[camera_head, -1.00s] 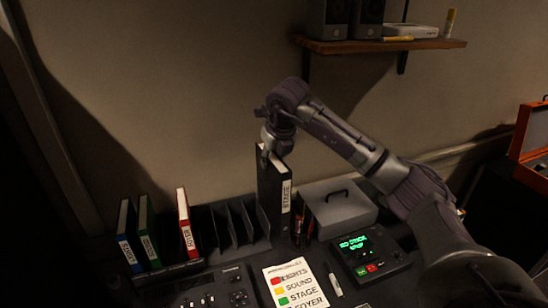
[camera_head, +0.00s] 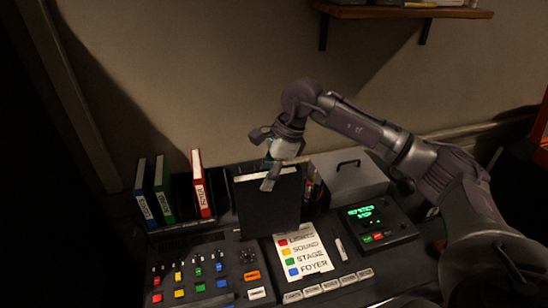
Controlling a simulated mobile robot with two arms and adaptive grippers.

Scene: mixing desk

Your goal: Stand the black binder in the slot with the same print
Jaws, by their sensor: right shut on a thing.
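My right gripper (camera_head: 270,180) is shut on the top edge of the black binder (camera_head: 267,210). The binder is upright, with its broad black side toward me; its printed spine label does not show now. It hangs in front of the right part of the slot rack (camera_head: 185,230) and hides the slots there; whether it touches the rack or desk I cannot tell. A blue binder (camera_head: 144,195), a green binder (camera_head: 163,190) and a red binder (camera_head: 202,190) stand in the rack's left slots. My left gripper is not in view.
A printed card (camera_head: 303,252) reading LIGHTS, SOUND, STAGE, FOYER lies in front of the binder. A marker (camera_head: 341,249), a lit green display unit (camera_head: 371,222) and a grey cash box (camera_head: 347,180) are to the right. The mixing panel (camera_head: 205,275) fills the front left.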

